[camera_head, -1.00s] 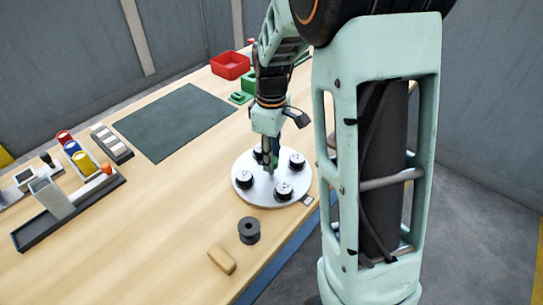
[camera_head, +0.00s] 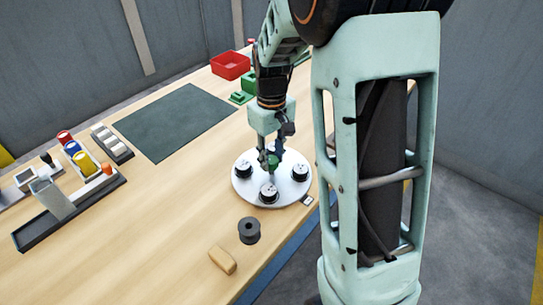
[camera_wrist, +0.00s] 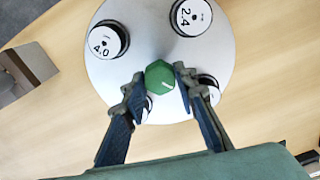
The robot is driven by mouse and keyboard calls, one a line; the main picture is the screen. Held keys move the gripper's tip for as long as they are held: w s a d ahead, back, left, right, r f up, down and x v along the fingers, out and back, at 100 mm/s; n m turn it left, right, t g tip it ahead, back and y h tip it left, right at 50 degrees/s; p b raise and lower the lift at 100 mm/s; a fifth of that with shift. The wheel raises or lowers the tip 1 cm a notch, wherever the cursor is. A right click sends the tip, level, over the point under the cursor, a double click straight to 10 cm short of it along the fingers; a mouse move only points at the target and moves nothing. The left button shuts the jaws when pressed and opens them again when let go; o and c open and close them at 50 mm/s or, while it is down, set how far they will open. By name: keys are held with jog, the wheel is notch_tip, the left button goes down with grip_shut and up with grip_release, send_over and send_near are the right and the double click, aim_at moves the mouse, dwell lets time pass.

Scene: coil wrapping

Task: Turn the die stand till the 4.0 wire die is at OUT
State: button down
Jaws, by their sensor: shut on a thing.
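The die stand (camera_head: 286,186) is a round, light grey turntable with several black dies with white tops around its rim. In the wrist view, the 4.0 wire die (camera_wrist: 106,40) sits at the upper left of the disc and the 2.4 die (camera_wrist: 191,16) at the upper right. Another die (camera_wrist: 208,86) is at the right, partly hidden by a finger; one more is mostly hidden behind the left finger. My gripper (camera_wrist: 159,80) is shut on the green knob (camera_wrist: 158,76) at the disc's middle. A small plate (camera_head: 307,201) lies by the disc's front right edge; its lettering is unreadable.
A dark spool (camera_head: 249,231) and a tan block (camera_head: 222,260) stand in front of the disc. A dark mat (camera_head: 176,121), a red bin (camera_head: 230,65) and green parts (camera_head: 240,97) lie farther back. Racks with coloured spools (camera_head: 84,162) are at the left.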

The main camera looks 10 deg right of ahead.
aim_at(272, 160)
jog(key=shift+m, duration=2)
jog(key=shift+m+p, duration=0.3)
jog(key=shift+m, duration=1.4)
jog(key=c, duration=1.5)
grip_release()
jog(key=shift+c, duration=0.2)
notch_tip(272, 160, up, 12)
